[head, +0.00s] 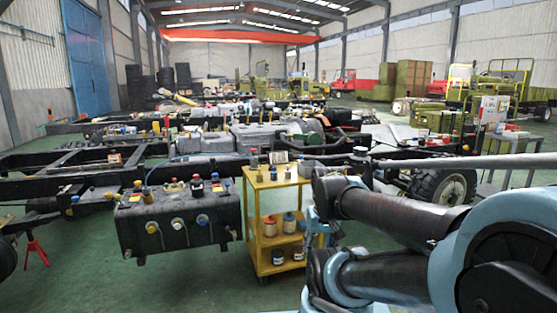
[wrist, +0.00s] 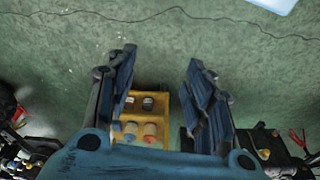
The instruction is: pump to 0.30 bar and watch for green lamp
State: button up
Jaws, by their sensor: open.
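My gripper (wrist: 160,60) is open and empty in the wrist view, its two blue-grey fingers spread above the green floor and a yellow cart (wrist: 171,108). In the head view my arm covers the lower right, and I cannot make out the gripper clearly. The yellow cart (head: 276,187) stands with small bottles and a pale card on top and jars on its lower shelves. A black tank (head: 133,228) with coloured valves and caps is mounted on a chassis frame left of the cart. I cannot pick out a pump, a pressure gauge or a lit green lamp.
Long dark chassis rails (head: 75,192) with wheels run across behind the cart. A red jack stand (head: 37,250) is on the floor at left. A grey bench (head: 515,160) stands at right. The green floor (head: 110,285) at front left is clear.

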grip_shut()
dwell(1.3)
